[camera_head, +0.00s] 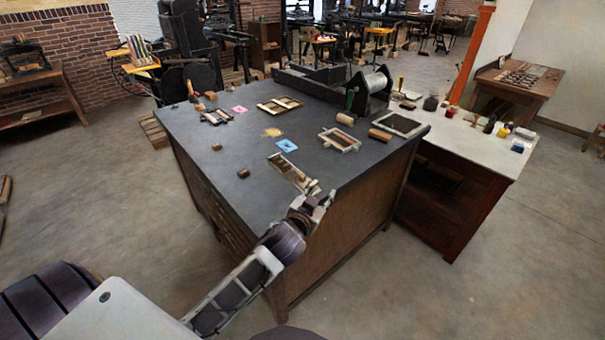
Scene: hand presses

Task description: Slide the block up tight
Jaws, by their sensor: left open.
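My left gripper (317,190) is open at the near edge of the dark table top (225,185). It is at the near end of a narrow tray-like holder (279,161), and its fingers overlap that end in the picture. Brown and tan pieces (297,177) lie in the holder. I cannot tell which of them is the block, or whether my fingers touch any piece. Two small loose brown blocks, one nearer (243,173) and one farther (216,147), lie to the left. My right gripper is out of view.
A framed form (341,139) and a blue card (287,145) lie beyond the holder. A press with a pale roller (374,83) stands at the back. A white-topped bench (470,132) with bottles adjoins at right. The table's left front is mostly clear.

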